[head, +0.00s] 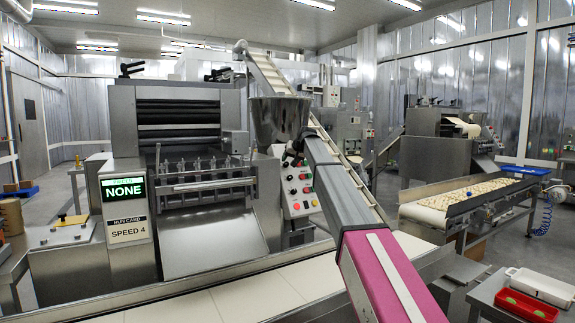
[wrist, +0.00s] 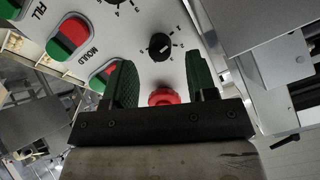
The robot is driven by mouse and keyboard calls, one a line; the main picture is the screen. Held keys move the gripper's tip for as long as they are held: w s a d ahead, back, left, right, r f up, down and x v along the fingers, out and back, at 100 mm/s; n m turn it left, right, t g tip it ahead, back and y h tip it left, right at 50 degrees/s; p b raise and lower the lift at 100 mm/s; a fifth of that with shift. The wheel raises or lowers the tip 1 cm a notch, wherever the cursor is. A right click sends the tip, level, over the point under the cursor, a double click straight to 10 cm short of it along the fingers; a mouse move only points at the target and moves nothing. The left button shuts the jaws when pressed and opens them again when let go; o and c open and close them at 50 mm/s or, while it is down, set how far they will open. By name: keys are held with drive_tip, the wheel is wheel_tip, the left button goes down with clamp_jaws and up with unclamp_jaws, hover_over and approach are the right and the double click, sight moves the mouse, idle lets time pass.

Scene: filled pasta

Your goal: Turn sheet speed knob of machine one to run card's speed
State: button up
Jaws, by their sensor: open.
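Machine one's control panel (head: 299,190) is on the right side of the steel sheeting machine (head: 165,120) in the head view. The run card (head: 128,230) reads "SPEED 4". In the wrist view a black knob (wrist: 160,46) sits in a numbered dial; its name label is not legible, and I cannot tell its setting for certain. Another dial (wrist: 112,4) is cut off at the top edge. My gripper (wrist: 159,60) is open and empty, its green fingers pointing at the panel, with the black knob beyond the fingertips. In the head view my gripper (head: 292,152) is small, by the panel's top.
A red button (wrist: 165,97) shows between my fingers. Red and green switches (wrist: 70,34) lie at left, one labelled "MOULD". A display (head: 123,189) reads "NONE". A steel hopper (head: 278,118) stands close to the panel. A pale conveyor belt (head: 230,300) runs along the front.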

sight(287, 164)
drive_tip(key=x, duration=0.3)
drive_tip(key=shift+f, duration=0.15)
drive_tip(key=c, duration=0.9)
